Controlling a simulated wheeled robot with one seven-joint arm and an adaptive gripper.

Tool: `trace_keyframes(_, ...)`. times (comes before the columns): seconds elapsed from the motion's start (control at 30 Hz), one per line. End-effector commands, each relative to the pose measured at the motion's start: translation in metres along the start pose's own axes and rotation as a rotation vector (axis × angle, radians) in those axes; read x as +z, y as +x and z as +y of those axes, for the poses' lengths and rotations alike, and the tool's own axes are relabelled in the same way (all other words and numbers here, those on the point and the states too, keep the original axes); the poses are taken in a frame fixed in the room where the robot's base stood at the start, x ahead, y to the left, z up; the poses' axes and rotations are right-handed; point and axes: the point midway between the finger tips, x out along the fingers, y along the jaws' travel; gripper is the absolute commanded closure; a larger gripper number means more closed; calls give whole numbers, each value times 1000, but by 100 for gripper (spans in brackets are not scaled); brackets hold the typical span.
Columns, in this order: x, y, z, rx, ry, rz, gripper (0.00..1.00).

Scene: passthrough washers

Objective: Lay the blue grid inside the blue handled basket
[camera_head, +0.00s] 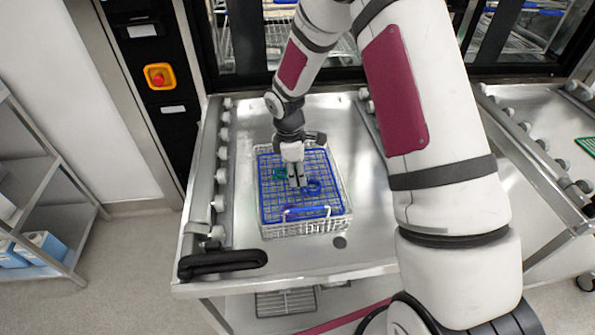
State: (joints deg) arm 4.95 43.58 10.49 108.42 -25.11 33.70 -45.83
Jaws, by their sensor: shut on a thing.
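The blue grid (275,206) lies flat or nearly flat over the opening of the basket. The basket (300,228) is a white wire one with a blue handle (306,212) at its front, and it stands on the steel table. My gripper (297,183) points down over the middle of the grid, shut on it. My fingers hide the exact grip point. I cannot tell whether the grid is inside the rim or resting on it. Small green and blue items show at or beneath the grid beside my fingers.
The steel table (350,245) has a roller rail (221,165) on its left and a black handle (222,262) at its front left corner. Bare table lies behind and right of the basket. A washer with glass doors stands behind. A shelf with blue boxes (40,248) is at far left.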

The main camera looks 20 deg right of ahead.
Motion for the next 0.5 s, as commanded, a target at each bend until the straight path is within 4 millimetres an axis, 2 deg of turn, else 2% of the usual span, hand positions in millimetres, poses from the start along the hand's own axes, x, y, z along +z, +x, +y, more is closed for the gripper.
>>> trace_keyframes(0.5, -2, 14, 0, 0, 1, 0, 100)
